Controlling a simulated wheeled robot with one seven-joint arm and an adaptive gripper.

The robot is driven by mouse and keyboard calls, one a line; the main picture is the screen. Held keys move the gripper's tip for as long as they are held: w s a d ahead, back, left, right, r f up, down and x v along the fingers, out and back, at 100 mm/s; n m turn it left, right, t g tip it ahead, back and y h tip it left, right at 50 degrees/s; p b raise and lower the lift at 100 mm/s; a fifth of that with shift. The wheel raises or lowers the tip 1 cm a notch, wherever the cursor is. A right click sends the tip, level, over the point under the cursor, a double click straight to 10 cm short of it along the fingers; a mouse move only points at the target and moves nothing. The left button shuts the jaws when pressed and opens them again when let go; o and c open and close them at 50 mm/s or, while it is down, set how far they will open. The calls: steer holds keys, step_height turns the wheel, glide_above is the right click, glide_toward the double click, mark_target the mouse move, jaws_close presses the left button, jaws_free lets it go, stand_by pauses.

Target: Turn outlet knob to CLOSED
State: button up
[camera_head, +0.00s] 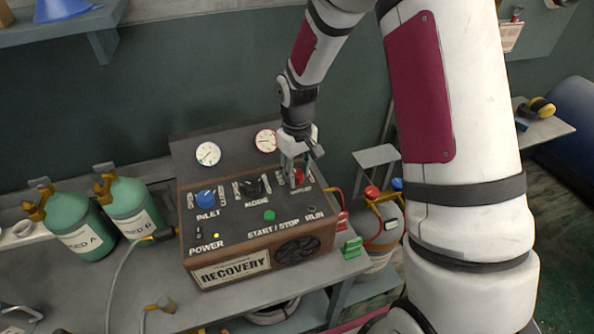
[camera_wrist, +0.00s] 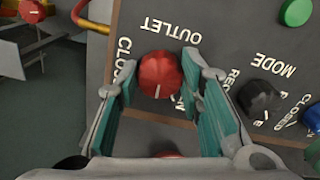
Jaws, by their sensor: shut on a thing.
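The red outlet knob (camera_head: 299,176) is on the top panel of the recovery machine (camera_head: 311,236), partly hidden by my gripper (camera_head: 291,182). In the wrist view the knob (camera_wrist: 160,73) lies between the two teal pads of my gripper (camera_wrist: 152,78), which is shut on it. A short white mark on the knob points toward the bottom of the wrist picture. The CLOSED label (camera_wrist: 124,62) is to its left, partly covered by a finger. Lettering on the right is mostly hidden by the other finger. The OUTLET label (camera_wrist: 170,29) is above the knob.
A black mode knob (camera_head: 251,187) and blue inlet knob (camera_head: 206,197) sit left on the panel. Two gauges (camera_head: 207,153) are behind. Green tanks (camera_head: 131,207) stand left on the bench. A tank with red and blue valves (camera_head: 384,220) stands right.

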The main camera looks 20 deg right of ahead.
mark_target(296, 174)
steer(key=m, duration=0.5)
steer(key=shift+a+m, duration=0.1)
steer(key=shift+m, duration=2.3)
steer(key=o, duration=1.2)
steer(key=shift+c, duration=0.2)
steer(key=shift+r, duration=0.1)
step_height(296, 174, up, 12)
